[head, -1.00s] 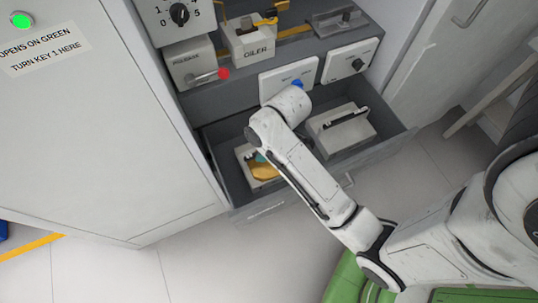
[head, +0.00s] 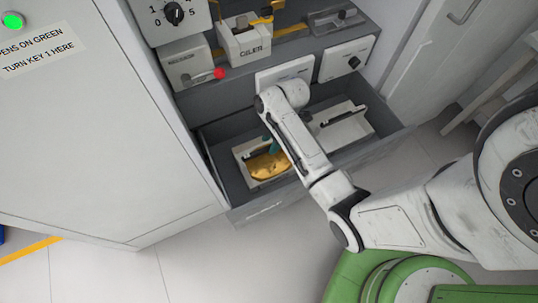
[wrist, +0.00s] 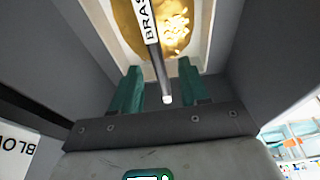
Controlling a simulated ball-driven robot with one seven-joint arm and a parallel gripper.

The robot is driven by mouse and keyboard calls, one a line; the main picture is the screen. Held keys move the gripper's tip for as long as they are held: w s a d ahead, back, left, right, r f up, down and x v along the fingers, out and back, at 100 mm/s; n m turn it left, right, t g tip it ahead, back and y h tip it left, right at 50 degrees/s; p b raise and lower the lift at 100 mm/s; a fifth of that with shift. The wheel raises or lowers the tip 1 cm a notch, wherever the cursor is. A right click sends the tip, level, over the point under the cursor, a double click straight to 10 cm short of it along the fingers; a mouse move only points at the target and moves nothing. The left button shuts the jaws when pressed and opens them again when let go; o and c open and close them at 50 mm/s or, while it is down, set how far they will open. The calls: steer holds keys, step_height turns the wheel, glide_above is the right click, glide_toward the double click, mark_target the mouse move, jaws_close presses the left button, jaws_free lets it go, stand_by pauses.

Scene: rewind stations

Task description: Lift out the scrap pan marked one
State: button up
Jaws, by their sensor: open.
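A pale pan (head: 243,172) with golden scrap (head: 270,168) lies in the left part of the open drawer (head: 262,207). In the wrist view its handle bar (wrist: 158,68) carries a label whose visible letters read "BRAS". I cannot make out a mark "one". A second pan (head: 345,133) with a dark handle lies to its right, partly behind my arm. My gripper (wrist: 159,68) is open, its teal fingers on either side of the bar in the wrist view. I cannot tell how deep the bar sits between them. In the head view my wrist partly hides the fingers.
The cabinet face above the drawer holds a dial box (head: 174,14), a lever with a red knob (head: 219,73) and a block marked "OILER" (head: 246,42). A tall cabinet door (head: 90,140) with a green light stands left. Floor (head: 190,265) is clear in front.

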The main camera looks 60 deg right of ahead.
mark_target(269, 146)
steer(key=x, duration=0.5)
steer(key=shift+d+f, duration=0.15)
steer(key=shift+f, duration=0.2)
jaws_close()
stand_by(1.2)
